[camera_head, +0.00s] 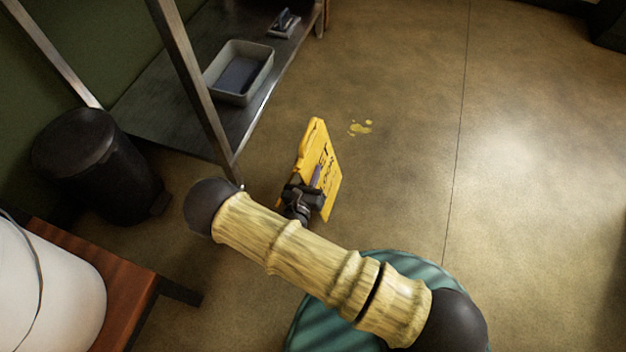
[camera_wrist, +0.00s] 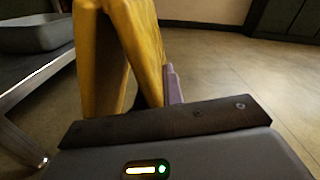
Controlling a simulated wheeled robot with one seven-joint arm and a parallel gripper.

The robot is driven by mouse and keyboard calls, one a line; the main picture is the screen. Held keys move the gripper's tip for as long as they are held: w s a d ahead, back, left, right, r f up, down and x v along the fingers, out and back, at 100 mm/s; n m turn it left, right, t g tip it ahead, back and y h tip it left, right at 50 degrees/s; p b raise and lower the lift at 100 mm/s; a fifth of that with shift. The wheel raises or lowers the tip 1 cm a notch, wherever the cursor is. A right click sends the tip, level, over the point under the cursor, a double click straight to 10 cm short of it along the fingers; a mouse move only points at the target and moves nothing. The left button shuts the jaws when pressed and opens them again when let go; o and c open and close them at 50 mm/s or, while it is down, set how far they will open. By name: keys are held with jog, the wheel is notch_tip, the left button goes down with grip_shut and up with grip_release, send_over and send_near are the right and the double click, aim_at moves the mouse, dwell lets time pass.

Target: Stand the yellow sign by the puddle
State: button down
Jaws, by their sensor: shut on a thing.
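The yellow sign (camera_head: 327,178) is in my gripper (camera_head: 307,187), near the middle of the head view, with dark lettering on its face. In the wrist view the sign (camera_wrist: 135,50) fills the upper left, its two panels spread apart at the bottom. My gripper is shut on the sign; in the wrist view a purple finger (camera_wrist: 173,85) shows beside it. The puddle (camera_head: 360,127) is a small yellowish patch of splashes on the floor, just beyond the sign and to its right. I cannot tell whether the sign touches the floor.
A metal shelf (camera_head: 165,130) stands at the left, with a grey tub (camera_head: 240,72) on it. A black bin (camera_head: 95,165) and a wooden-topped bench (camera_head: 120,285) are at the lower left. The floor (camera_head: 530,150) to the right is open.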

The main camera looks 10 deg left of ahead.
jog(key=shift+f+b, duration=1.25)
jog(key=shift+f, duration=0.55)
jog(key=shift+w, duration=0.1)
jog(key=shift+f, duration=0.15)
jog(key=c, duration=1.5)
grip_release()
jog(key=shift+s, duration=0.2)
jog(key=s+p, duration=0.2)
jog(key=s, duration=0.2)
jog(key=s+p, duration=0.2)
jog(key=s, duration=0.2)
jog(key=s+a+p, duration=0.1)
jog(key=s+p, duration=0.1)
jog(key=s, duration=0.1)
jog(key=shift+s, duration=0.4)
